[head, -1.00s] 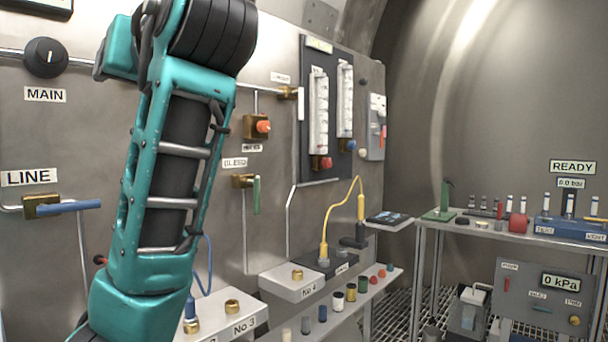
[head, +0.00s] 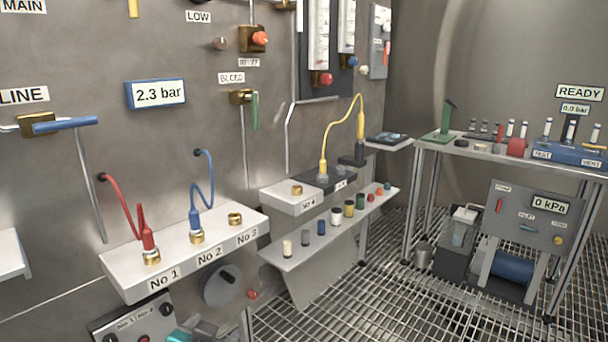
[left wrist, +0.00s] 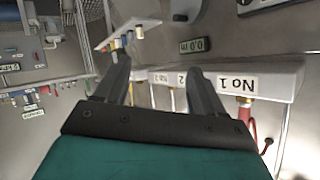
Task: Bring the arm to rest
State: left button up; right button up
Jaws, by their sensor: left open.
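My left gripper (left wrist: 157,60) shows in the left wrist view. Its two dark fingers stand apart with nothing between them. Beyond them, upside down in that view, is the white shelf with the No 1 to No 3 labels (left wrist: 268,82). In the head view only a small teal and grey piece that looks like part of my left arm shows at the bottom edge, below that shelf (head: 128,284). The fingers cannot be made out there. My right gripper is in neither view.
A red hose (head: 119,206) and a blue hose (head: 210,185) plug into the shelf. A blue-handled lever (head: 65,125) and a 2.3 bar display (head: 156,93) are on the wall. A sample shelf (head: 335,235) and steel bench (head: 480,151) stand right.

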pick_arm(q)
jog(key=s+d+f+n+g+h, duration=0.1)
jog(key=s+f+h, duration=0.1)
jog(key=s+f, duration=0.55)
jog(key=s+f+g+h, duration=0.1)
jog(key=s+f, duration=0.4)
jog(key=s, duration=0.6)
notch_tip(320, 180, up, 12)
jog(key=s+a+y+p, duration=0.1)
jog(key=a+p, duration=0.1)
jog(key=p, duration=1.3)
jog(key=shift+a+f, duration=0.25)
jog(key=shift+a, duration=0.05)
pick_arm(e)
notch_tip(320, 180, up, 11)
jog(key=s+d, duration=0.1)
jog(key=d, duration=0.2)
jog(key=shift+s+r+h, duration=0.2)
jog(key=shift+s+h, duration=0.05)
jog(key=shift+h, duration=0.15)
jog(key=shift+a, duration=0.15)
